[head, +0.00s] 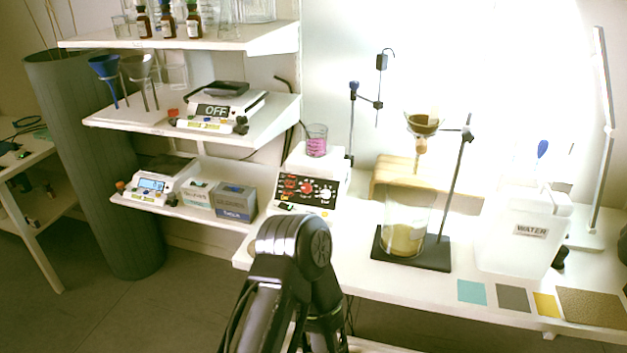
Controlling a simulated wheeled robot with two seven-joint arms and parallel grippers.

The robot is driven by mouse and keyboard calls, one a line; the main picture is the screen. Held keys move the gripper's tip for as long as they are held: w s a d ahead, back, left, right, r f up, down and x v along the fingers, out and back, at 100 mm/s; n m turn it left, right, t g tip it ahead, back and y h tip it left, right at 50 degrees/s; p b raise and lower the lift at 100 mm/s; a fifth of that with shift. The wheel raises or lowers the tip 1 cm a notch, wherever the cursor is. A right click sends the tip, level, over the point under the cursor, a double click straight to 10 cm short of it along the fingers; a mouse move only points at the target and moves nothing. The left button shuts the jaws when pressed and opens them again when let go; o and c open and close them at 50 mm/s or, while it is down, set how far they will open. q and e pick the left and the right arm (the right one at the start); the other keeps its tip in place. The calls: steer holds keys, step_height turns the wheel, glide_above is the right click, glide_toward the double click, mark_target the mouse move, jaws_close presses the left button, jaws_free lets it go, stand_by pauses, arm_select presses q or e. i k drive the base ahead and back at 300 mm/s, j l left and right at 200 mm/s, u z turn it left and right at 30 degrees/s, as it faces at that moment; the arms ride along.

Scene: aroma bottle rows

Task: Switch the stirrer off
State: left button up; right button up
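The stirrer (306,193) is a white box with a dark, sloping control panel, standing at the left end of the white bench. Its panel carries red and white knobs, whose settings are too small to read. A small beaker with pink liquid (317,140) stands on its top. One of my black arms (290,245) rises from the bottom edge in front of the bench, just below the stirrer in the picture. No gripper fingers show on it, and I cannot tell which arm it is. Neither gripper is visible.
A device with an OFF sign (213,111) sits on the middle shelf at left. Right of the stirrer are a wooden stand (385,178), a large beaker (405,232) on a black base and a water container (520,240). Coloured squares lie at the bench's front right.

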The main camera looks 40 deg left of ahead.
mark_target(282, 205)
steer(key=u, duration=1.4)
